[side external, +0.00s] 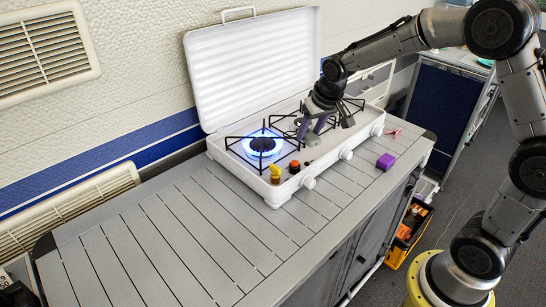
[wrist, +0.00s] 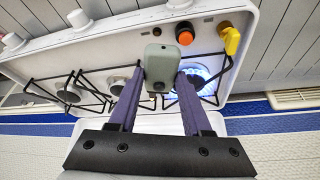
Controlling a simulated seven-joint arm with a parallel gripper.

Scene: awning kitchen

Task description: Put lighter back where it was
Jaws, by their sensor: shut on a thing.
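The lighter, a grey-green body with a small dark button, is between the fingers of my gripper (wrist: 161,80) in the wrist view (wrist: 160,61). My gripper is shut on it. In the side view my gripper (side external: 318,127) is above the middle of the white stove (side external: 328,166), right of the lit burner, and the lighter (side external: 303,128) shows only as a small part by the fingers. The left burner (side external: 262,146) burns with a blue flame; it also shows behind my right finger in the wrist view (wrist: 197,72).
The stove's white lid (side external: 255,65) stands open at the back. A yellow valve handle (side external: 275,173) and an orange knob (side external: 294,167) are at the front left. A purple block (side external: 386,162) and a small pink item (side external: 394,132) lie right of the stove. The slatted counter (side external: 170,235) is clear at left.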

